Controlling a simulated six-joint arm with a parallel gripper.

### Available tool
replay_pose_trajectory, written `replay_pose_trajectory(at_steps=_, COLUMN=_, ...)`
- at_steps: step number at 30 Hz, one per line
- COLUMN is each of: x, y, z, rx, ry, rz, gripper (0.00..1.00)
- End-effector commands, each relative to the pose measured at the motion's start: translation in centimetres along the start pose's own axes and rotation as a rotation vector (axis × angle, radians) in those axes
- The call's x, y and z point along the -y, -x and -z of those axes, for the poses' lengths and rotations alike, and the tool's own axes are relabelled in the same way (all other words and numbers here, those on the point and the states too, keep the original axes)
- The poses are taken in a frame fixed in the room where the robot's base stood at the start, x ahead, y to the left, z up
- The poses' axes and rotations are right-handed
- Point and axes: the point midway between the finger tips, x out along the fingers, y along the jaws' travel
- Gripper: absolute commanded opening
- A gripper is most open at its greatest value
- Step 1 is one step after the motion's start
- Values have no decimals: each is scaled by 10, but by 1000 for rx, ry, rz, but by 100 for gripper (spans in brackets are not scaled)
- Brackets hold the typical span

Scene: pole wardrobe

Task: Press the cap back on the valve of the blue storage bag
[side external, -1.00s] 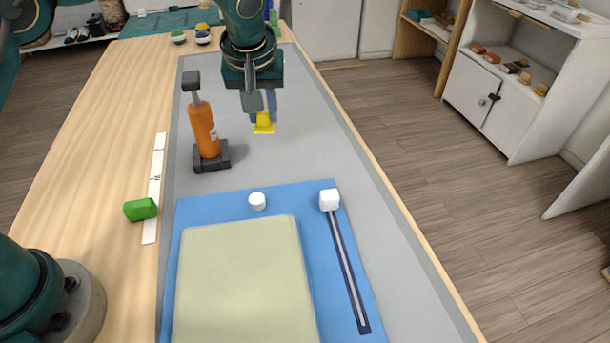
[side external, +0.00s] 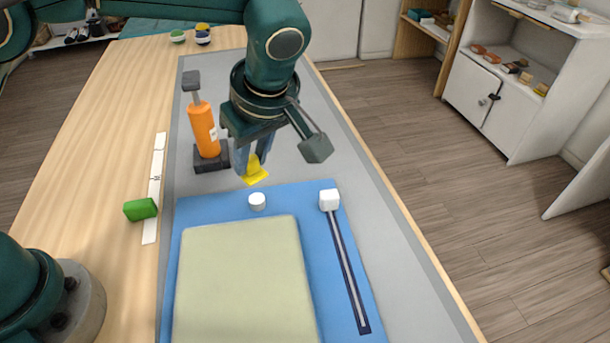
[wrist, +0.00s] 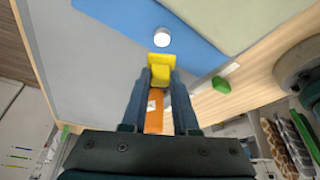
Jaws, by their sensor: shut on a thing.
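The blue storage bag (side external: 349,222) lies flat on the grey mat with a pale green folded item (side external: 245,275) on it. Its white round valve (side external: 257,201) stands near the bag's far edge; it also shows in the wrist view (wrist: 162,38). My gripper (side external: 248,170) is shut on the yellow cap (side external: 256,176). It holds the cap tilted, above the mat just beyond the bag's far edge, apart from the valve. In the wrist view the cap (wrist: 161,66) sits between the fingertips. Whether it touches the mat is hard to tell.
An orange pump (side external: 203,130) on a dark base stands close left of my gripper. A white slider (side external: 329,200) sits at the end of a dark strip on the bag. The mat's right side is clear.

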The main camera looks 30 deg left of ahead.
Motion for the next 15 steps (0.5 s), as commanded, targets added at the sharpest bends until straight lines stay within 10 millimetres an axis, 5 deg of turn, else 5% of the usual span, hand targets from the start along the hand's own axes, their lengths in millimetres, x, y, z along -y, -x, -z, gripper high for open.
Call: replay_pose_trajectory(at_steps=15, x=0, y=-40, z=-16, rx=0, ry=-1, rz=2, gripper=0)
